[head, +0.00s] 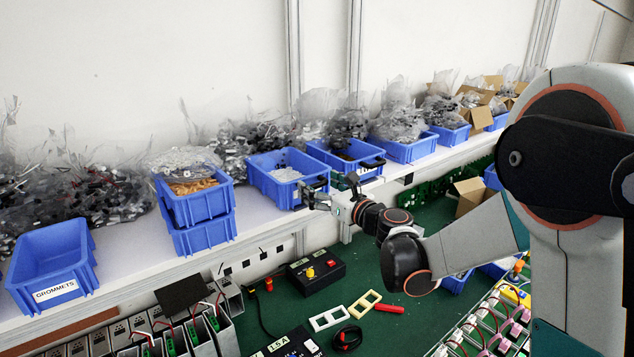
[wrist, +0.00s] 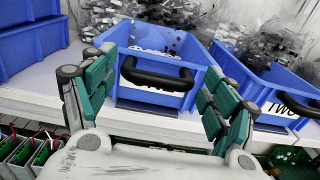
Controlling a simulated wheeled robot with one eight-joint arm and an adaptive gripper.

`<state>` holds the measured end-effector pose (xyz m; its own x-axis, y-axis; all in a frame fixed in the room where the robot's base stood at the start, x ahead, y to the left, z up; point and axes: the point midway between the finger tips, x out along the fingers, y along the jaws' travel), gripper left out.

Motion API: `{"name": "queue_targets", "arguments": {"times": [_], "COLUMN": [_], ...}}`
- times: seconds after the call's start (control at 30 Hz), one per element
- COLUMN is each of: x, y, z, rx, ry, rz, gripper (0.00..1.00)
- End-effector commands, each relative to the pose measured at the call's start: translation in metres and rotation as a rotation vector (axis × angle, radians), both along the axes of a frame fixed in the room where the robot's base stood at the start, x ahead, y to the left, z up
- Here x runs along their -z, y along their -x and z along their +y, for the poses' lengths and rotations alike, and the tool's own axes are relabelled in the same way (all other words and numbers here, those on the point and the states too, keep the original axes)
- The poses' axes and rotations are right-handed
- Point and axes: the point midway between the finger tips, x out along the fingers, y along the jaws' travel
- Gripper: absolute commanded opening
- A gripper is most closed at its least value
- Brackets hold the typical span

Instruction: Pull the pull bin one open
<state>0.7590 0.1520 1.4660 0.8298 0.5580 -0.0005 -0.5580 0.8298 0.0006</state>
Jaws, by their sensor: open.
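The blue pull bin with a black handle, taken as pull bin one (head: 262,182), stands on the white shelf and holds small pale parts. In the wrist view the bin (wrist: 188,48) is straight ahead, its black handle (wrist: 157,77) across the front; the label below it is mostly hidden. My gripper (head: 328,190) is at the bin's front. In the wrist view my gripper (wrist: 160,70) is open, with one green-padded finger on each side of the handle and nothing held. I cannot tell whether a finger touches the bin.
Another handled bin (head: 340,160), marked TWO in the wrist view (wrist: 262,82), stands close on the right. Stacked blue bins (head: 205,235) are left, and a GROMMETS bin (head: 55,262) farther left. Bagged parts crowd behind. The shelf edge (wrist: 160,124) runs below; a green bench (head: 350,270) lies lower.

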Motion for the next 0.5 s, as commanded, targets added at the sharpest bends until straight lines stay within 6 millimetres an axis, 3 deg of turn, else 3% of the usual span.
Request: {"name": "queue_targets", "arguments": {"times": [0.2, 0.47, 0.5], "x": [-0.0002, 0.0001, 0.0001], "y": [-0.0119, -0.0128, -0.0127], "z": [0.009, 0.0092, 0.0092], "rx": [-0.002, -0.001, -0.001], "ry": [0.0, 0.0, 0.0], "rz": [0.0, 0.0, 0.0], "gripper": [0.79, 0.79, 0.74]}}
